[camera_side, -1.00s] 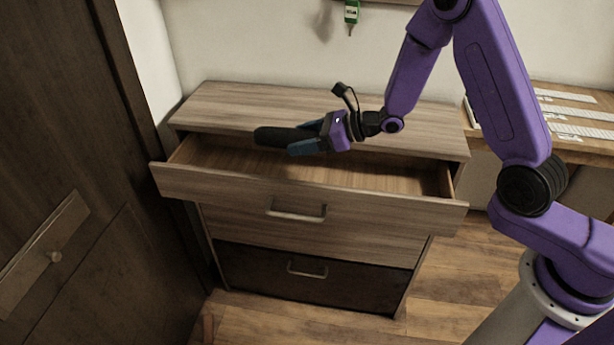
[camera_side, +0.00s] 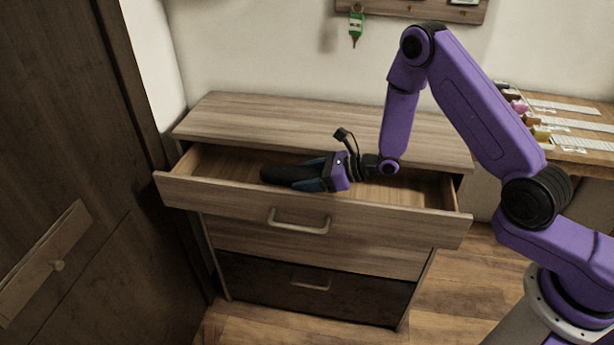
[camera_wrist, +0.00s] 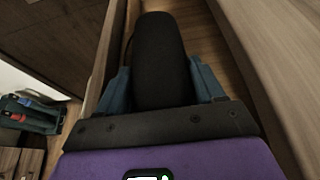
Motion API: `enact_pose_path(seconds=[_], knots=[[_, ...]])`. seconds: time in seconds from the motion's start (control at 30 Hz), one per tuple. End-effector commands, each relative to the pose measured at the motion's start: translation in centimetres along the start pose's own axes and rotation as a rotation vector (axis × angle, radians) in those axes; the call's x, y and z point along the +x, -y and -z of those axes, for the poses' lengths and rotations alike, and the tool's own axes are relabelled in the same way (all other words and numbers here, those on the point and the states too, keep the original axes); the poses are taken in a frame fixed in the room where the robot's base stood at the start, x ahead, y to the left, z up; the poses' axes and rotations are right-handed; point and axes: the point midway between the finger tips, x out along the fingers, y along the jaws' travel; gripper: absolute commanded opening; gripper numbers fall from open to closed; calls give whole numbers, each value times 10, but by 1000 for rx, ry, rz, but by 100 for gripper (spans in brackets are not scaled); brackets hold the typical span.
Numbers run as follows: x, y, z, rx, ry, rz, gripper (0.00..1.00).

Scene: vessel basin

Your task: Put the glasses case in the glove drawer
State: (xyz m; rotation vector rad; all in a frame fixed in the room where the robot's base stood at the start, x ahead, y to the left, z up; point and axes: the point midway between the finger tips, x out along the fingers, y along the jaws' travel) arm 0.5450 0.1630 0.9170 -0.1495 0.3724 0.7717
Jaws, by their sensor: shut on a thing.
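The black glasses case (camera_side: 280,174) is a long rounded shape, held sideways in the side view. My gripper (camera_side: 312,175) is shut on its right end, with one blue finger on each side. The wrist view shows the case (camera_wrist: 160,60) between the fingers (camera_wrist: 163,88). The case is within the opening of the pulled-out top drawer (camera_side: 420,189), below the level of the dresser top. The drawer's front panel (camera_side: 230,200) stands in front of the case. I cannot tell whether the case touches the drawer floor.
The dresser top (camera_side: 290,115) is bare and overhangs the back of the drawer. Lower drawers (camera_side: 310,280) are shut. A dark wooden door (camera_side: 70,120) stands at the left. A desk with cards (camera_side: 570,125) is at the right. A green key tag (camera_side: 356,25) hangs on the wall.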

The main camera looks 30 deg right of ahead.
Motion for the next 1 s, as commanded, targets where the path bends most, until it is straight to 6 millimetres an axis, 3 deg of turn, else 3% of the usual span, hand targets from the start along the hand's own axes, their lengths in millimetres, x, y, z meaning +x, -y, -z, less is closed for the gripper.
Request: enact_pose_path(seconds=[0.67, 0.7, 0.73, 1.0], knots=[[5, 0, 11, -1, 0, 0, 35], [4, 0, 11, 0, -1, 0, 71], [4, 0, 11, 0, -1, 0, 78], [4, 0, 10, 0, 0, -1, 78]])
